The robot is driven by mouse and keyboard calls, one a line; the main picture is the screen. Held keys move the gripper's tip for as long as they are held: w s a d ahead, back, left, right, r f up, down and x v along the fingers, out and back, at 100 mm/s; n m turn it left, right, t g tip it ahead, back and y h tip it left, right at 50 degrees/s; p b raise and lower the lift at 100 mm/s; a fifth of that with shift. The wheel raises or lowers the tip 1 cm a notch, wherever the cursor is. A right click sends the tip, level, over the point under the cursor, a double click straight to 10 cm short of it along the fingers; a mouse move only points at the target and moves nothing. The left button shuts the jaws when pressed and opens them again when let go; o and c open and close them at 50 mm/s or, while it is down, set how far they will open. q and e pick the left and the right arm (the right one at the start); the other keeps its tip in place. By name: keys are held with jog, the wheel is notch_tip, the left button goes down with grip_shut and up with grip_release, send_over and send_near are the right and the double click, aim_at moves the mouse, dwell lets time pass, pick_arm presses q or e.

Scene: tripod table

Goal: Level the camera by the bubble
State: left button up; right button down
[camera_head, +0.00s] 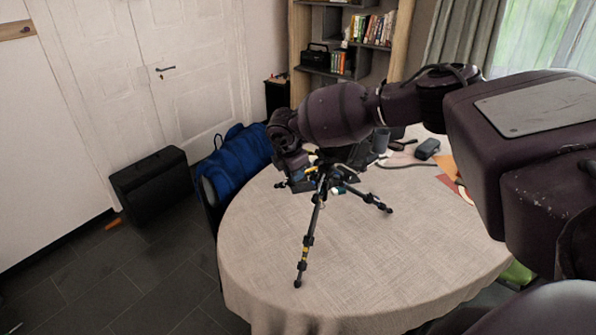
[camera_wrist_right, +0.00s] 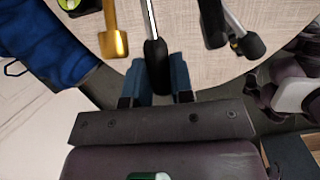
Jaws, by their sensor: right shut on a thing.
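A black tripod (camera_head: 307,240) stands on the round table with its legs spread. My right arm comes in from the right, and its gripper is over the tripod's top, hiding much of the head. In the wrist view my right gripper (camera_wrist_right: 158,72) has its blue fingers shut on a black handle grip (camera_wrist_right: 156,56) at the end of a silver rod. A gold lever (camera_wrist_right: 114,38) lies left of it. A yellow-green round piece (camera_wrist_right: 70,4), perhaps the bubble level, is cut off at the top edge; its bubble cannot be read. The camera cannot be made out clearly. My left gripper is out of view.
The round table (camera_head: 395,275) has a pale cloth, and its front is clear. A dark mug (camera_head: 381,140), a small dark case (camera_head: 427,148) and papers lie at the back right. A blue bag (camera_head: 236,160) is beside the table; a black case (camera_head: 152,187) stands on the floor.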

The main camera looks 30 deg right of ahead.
jog(key=shift+a+f+h, duration=0.1)
jog(key=shift+f+h, duration=1)
jog(key=shift+d+f+h+b, duration=0.2)
jog(key=shift+f+h+b, duration=0.55)
jog(key=shift+f+h, duration=0.45)
jog(key=shift+f, duration=0.1)
jog(key=c, duration=1)
grip_release()
